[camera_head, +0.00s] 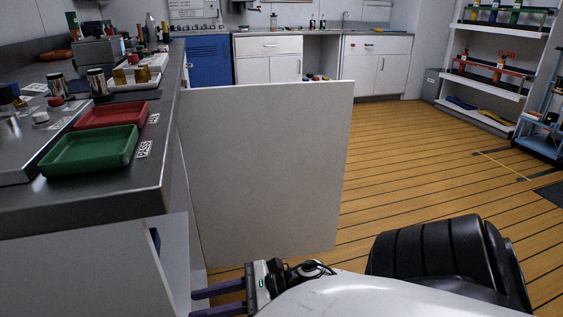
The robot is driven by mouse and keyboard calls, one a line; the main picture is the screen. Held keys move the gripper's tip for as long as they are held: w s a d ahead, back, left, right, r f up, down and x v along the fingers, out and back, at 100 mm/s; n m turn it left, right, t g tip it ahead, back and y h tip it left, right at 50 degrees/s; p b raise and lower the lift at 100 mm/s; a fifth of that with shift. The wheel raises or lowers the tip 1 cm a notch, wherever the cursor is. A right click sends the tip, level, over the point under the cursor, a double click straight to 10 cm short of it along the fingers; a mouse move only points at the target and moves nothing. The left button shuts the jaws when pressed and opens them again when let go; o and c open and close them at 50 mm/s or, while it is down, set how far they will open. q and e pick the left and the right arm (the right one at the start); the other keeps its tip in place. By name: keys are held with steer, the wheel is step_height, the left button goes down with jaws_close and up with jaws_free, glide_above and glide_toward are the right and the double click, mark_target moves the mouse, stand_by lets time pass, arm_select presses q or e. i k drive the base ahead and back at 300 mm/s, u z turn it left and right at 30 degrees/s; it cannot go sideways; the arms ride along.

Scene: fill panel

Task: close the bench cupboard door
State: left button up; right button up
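The bench cupboard door (265,170) is a plain white panel. It stands wide open, jutting out to the right from the grey bench (120,195) on the left. Its broad face is towards me, and no handle shows on that face. My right gripper (192,304) is at the bottom of the view, its arm coming in from the right. Its two dark purple fingers point left, apart and with nothing visible between them. They are below the door's lower left part, near the bench front. I cannot tell whether they touch anything. My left gripper is not in view.
A green tray (90,150), a red tray (111,113) and several jars stand on the bench. White cupboards (376,66) and a blue cabinet (208,60) line the back. Shelves (490,75) stand at the right. The wooden floor (420,150) right of the door is clear.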

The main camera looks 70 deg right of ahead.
mark_target(265, 164)
steer(key=z, duration=3.25)
steer(key=i, duration=4.3)
steer(key=u, duration=1.3)
steer(key=i, duration=1.45)
steer(key=u, duration=4.4)
steer(key=i, duration=0.2)
steer(key=z, duration=0.05)
